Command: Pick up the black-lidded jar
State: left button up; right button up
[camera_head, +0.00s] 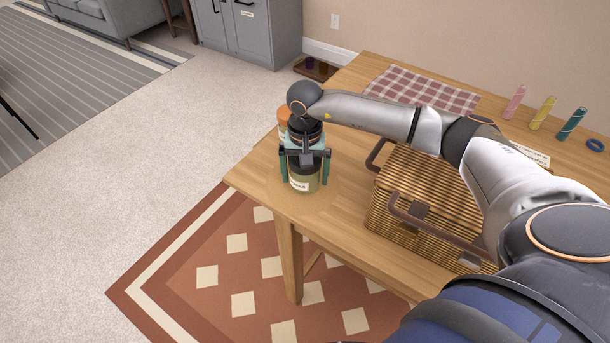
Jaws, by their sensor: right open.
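The black-lidded jar (303,182) stands upright near the left corner of the wooden table (341,208). The jaws are open; I cannot tell whether either finger touches the jar. An orange-topped jar (283,124) stands just behind, mostly hidden by the gripper. My left gripper is out of view.
A wicker basket (388,205) with brown handles stands right of the jar, under my right arm. A checked cloth (421,89) lies at the back. Several coloured rolls, including a yellow one (543,113), and a blue ring (595,145) are at the right. The table's edge is close to the jar.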

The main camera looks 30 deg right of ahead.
jog(key=shift+f, duration=0.25)
jog(key=shift+r, duration=0.1)
jog(key=c, duration=1.2)
jog(key=shift+c, duration=0.2)
jog(key=shift+r, duration=0.1)
